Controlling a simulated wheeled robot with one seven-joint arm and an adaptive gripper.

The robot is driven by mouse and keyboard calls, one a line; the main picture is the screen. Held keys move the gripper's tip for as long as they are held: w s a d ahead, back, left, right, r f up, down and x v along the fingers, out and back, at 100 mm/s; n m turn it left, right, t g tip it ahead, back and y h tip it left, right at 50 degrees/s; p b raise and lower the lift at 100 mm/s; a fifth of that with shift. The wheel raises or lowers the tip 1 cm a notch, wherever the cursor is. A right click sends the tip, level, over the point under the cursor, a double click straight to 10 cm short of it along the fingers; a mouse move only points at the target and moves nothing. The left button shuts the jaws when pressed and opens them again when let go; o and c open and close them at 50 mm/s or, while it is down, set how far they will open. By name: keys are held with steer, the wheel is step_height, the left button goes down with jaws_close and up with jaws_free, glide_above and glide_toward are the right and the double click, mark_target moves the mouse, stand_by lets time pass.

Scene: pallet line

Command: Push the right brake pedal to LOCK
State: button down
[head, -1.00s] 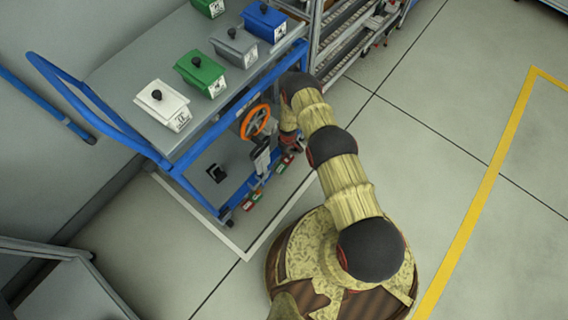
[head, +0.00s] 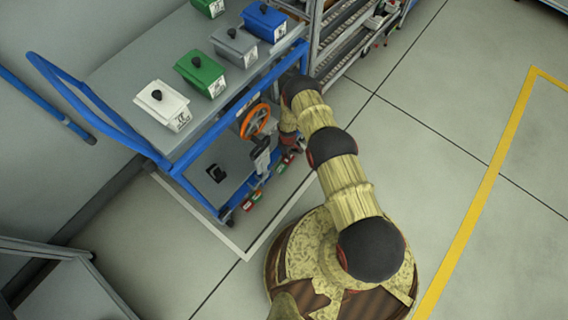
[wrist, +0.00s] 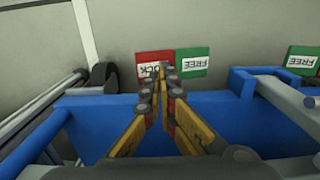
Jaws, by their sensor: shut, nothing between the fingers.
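In the wrist view my gripper (wrist: 162,72) is shut and empty, its yellow fingers together. Its tips overlap the right part of the red LOCK plate (wrist: 145,56), partly covering the lettering. The green FREE plate (wrist: 193,62) is just right of the tips. I cannot tell whether the tips touch the pedal. In the head view the end of my arm is low beside the blue cart (head: 172,167), near small red and green pedal plates (head: 285,161). A second red and green pair (head: 251,199) is farther down-left.
Another green FREE plate (wrist: 302,59) is at the right of the wrist view, and a dark wheel (wrist: 103,77) at the left. The cart's blue frame (wrist: 240,115) runs close below the fingers. An orange ring (head: 256,121) is beside my arm. Open floor (head: 430,140) is to the right.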

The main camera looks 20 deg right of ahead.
steer(key=shift+f, duration=2.15)
stand_by(1.2)
steer(key=shift+r+p, duration=1.9)
steer(key=shift+r, duration=1.65)
